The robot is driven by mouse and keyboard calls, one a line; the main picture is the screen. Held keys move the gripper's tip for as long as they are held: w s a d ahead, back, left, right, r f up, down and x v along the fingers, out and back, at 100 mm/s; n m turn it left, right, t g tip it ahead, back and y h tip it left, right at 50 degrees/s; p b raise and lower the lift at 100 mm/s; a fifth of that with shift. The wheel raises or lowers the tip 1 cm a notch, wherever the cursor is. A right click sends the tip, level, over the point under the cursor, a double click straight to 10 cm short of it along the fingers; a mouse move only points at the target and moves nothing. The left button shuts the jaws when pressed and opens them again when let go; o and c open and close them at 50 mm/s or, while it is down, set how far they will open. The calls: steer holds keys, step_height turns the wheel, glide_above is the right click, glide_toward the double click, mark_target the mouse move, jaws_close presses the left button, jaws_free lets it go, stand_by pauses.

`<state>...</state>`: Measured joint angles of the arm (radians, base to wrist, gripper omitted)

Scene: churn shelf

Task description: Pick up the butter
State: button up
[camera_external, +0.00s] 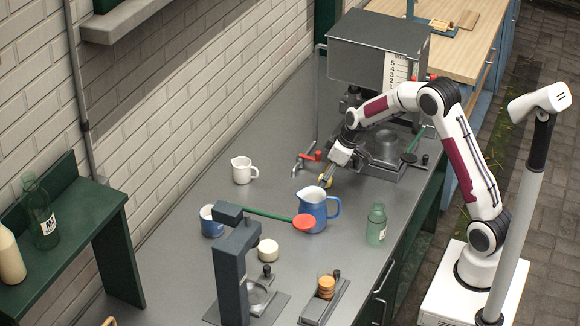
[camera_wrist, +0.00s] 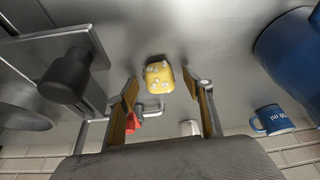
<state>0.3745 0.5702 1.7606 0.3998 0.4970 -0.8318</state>
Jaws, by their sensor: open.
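The butter shows in the wrist view as a small yellow block (camera_wrist: 158,77) with pale spots, on the grey counter. It lies ahead of my gripper (camera_wrist: 160,83), between the lines of the two fingers. The fingers are spread, with nothing seen between their pads. In the external view my gripper (camera_external: 327,178) points down at the counter, just behind the blue jug (camera_external: 318,212). The butter is hard to tell from the fingers there. I cannot tell the exact gap between fingertips and butter.
The blue jug (camera_wrist: 292,48) is close at right in the wrist view. A grey fixture with a black knob (camera_wrist: 68,75) is at left. A red-handled tap (camera_external: 308,157), a white mug (camera_external: 242,172) and a blue mug (camera_external: 211,222) stand nearby. A green bottle (camera_external: 376,226) stands near the counter edge.

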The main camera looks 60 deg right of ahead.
steer(key=c, duration=1.2)
steer(key=shift+r, duration=0.1)
steer(key=shift+r, duration=4.9)
